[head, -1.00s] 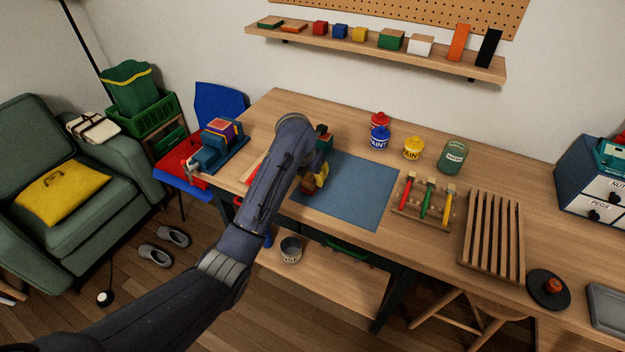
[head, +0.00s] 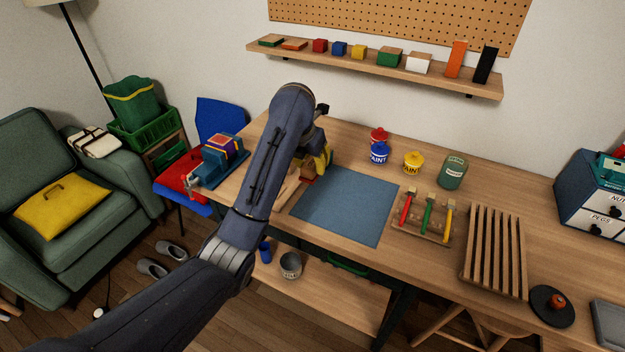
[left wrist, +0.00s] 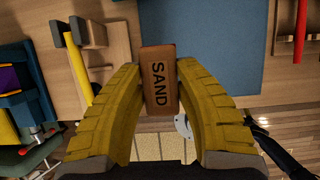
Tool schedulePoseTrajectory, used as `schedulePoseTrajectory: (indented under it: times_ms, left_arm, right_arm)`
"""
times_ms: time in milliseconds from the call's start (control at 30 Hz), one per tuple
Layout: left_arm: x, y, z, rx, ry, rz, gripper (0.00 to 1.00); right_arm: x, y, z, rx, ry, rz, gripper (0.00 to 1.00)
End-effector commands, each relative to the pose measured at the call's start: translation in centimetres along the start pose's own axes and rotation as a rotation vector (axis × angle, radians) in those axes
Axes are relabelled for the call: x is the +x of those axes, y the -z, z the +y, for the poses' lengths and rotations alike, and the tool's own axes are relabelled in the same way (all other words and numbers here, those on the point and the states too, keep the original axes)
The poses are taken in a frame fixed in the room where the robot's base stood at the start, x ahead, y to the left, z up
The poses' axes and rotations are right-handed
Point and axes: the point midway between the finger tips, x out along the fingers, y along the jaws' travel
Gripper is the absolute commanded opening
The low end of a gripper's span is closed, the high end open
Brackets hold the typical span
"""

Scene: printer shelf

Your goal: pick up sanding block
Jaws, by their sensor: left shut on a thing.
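The sanding block (left wrist: 159,78) is a brown block marked SAND in the left wrist view. My left gripper (left wrist: 160,90) has yellow fingers shut on its two sides. In the head view my left gripper (head: 318,165) is over the left part of the workbench, just left of the blue mat (head: 345,205). There the block is mostly hidden by the gripper and arm. I cannot tell how far it is above the bench. My right gripper does not show.
Paint pots (head: 380,153) and a green jar (head: 453,171) stand behind the mat. A rack with coloured-handled tools (head: 425,225) and a slatted wooden rack (head: 495,250) are to the right. A blue vise (head: 218,165) is at the left end. The mat is bare.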

Motion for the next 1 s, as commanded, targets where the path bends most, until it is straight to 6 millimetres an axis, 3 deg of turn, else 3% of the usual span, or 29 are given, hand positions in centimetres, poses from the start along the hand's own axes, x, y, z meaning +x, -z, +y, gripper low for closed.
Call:
schedulePoseTrajectory:
  times_ms: [133, 500, 1000]
  left_arm:
    - [-3.1, -1.3, 0.1, 0.002, -0.001, -0.003, 0.02]
    - [-6.9, -3.0, 0.1, 0.001, -0.004, -0.004, 0.02]
    - [-8.2, -3.4, 0.0, -0.001, 0.0, -0.001, 0.02]
  right_arm:
    - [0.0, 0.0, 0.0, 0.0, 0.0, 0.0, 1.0]
    - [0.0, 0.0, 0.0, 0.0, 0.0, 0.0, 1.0]
    - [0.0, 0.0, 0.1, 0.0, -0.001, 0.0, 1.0]
